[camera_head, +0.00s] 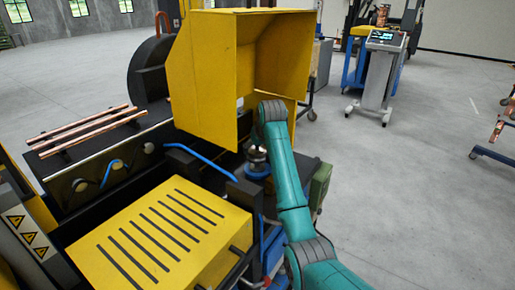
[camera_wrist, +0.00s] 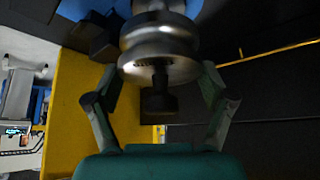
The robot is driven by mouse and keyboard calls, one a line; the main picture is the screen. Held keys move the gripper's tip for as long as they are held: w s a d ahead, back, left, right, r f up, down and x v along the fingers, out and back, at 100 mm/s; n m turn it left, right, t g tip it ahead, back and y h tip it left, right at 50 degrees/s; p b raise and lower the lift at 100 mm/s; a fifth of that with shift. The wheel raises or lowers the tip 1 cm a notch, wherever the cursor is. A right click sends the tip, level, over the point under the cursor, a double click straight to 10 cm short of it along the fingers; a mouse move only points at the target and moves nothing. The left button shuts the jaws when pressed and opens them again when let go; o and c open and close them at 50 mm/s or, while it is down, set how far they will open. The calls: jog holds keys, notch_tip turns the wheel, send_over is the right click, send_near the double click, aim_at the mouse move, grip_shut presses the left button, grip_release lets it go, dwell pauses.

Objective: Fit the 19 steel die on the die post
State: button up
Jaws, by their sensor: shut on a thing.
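The steel die (camera_wrist: 160,38) is a shiny grooved round piece at the top middle of the wrist view. My gripper (camera_wrist: 160,72) has one finger on each side of the die's lower rim and is shut on it. A dark stem with a square block (camera_wrist: 158,100) shows in front of the die's face; I cannot tell whether it is the die post. In the head view a small steel piece (camera_head: 257,154) shows beside my arm at the machine, below the yellow hood. My fingers are hidden there, and the die's seating cannot be made out.
The open yellow hood (camera_head: 207,75) stands close over my arm's end. A slotted yellow cover (camera_head: 160,235) lies at the front left of the machine. Copper tubes (camera_head: 85,132) rest on the left.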

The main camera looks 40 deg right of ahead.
aim_at(259, 151)
jog(key=shift+f, duration=1.75)
dwell(0.4)
jog(key=shift+r, duration=0.2)
jog(key=shift+r, duration=1.2)
jog(key=shift+r, duration=0.2)
jog(key=shift+f, duration=1.6)
dwell(1.2)
jog(key=o, duration=1.7)
jog(key=shift+f, duration=0.1)
jog(key=v, duration=1.2)
